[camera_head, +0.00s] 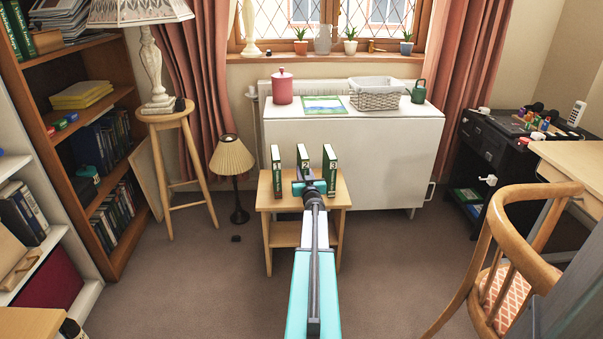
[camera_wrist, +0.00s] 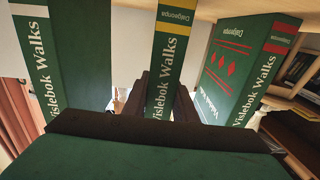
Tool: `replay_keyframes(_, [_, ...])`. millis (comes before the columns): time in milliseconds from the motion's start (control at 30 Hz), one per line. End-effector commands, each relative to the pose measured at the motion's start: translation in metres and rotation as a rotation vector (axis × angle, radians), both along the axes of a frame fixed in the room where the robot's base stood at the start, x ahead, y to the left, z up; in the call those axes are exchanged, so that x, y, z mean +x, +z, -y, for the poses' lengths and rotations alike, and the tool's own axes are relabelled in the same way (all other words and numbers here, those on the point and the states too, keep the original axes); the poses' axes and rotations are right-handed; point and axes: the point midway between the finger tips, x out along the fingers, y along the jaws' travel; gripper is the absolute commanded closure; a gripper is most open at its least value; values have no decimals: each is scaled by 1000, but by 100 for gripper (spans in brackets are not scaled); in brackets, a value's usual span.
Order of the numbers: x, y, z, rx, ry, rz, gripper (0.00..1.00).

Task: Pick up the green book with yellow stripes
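The green book with yellow stripes stands upright as the middle of three books on a small wooden table; its spine (camera_head: 303,157) shows in the head view. In the wrist view its yellow-banded spine (camera_wrist: 166,62) is in the centre. My gripper (camera_head: 308,182) is low in front of this book. In the wrist view the dark fingers of my gripper (camera_wrist: 163,100) lie on either side of the spine, close to it. I cannot tell whether they press on it. The lower part of the book is hidden by my gripper.
A white-striped green book (camera_wrist: 80,50) and a red-striped one (camera_wrist: 235,70) stand either side, with narrow gaps. The small wooden table (camera_head: 335,197) stands before a white cabinet (camera_head: 395,150). A lamp (camera_head: 232,160) is left; a wooden chair (camera_head: 510,235) is right.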

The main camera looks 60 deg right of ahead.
Motion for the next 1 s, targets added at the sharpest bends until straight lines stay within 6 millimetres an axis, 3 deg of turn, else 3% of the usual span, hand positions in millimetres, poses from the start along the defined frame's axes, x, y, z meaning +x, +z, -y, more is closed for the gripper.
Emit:
replay_keyframes(467, [0, 3, 0, -2, 0, 1, 100])
replay_keyframes(667, [0, 15, 0, -2, 1, 2, 100])
replay_keyframes(900, [-1, 42, -2, -2, 1, 1, 100])
replay_keyframes(1000, [-10, 39, -12, -1, 1, 1, 100])
